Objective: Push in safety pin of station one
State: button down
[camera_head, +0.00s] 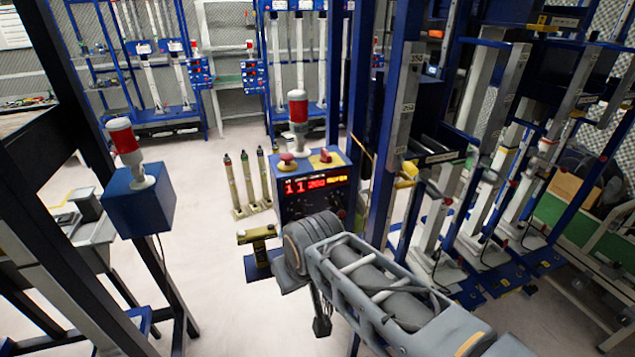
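A blue control box (315,188) with a red lit display stands in the middle, behind my arm. A red-and-white beacon rises from its top, beside red and yellow buttons. Blue uprights of a test station (387,140) stand just right of the box. A small yellow part (407,172) sits on that station; I cannot tell whether it is the safety pin. A yellow T-shaped part (257,234) on a blue block stands left of my wrist. My arm reaches in from the lower right. My gripper (322,326) seems to be the dark end below the wrist; its fingers are unclear.
A dark frame with a blue beacon box (140,203) stands at the left. Several thin upright rods (247,180) stand on the floor left of the control box. More blue stations (500,230) crowd the right. Pale floor (205,250) is open at centre left.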

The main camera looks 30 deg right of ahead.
aim_at(447, 201)
jog(key=z, duration=1.4)
jog(key=k, duration=0.2)
jog(key=z, duration=0.55)
jog(key=i, duration=0.4)
jog(key=u, duration=0.1)
jog(key=k, duration=0.5)
jog(key=u, duration=1.05)
jog(key=i, duration=0.7)
jog(key=z, duration=0.85)
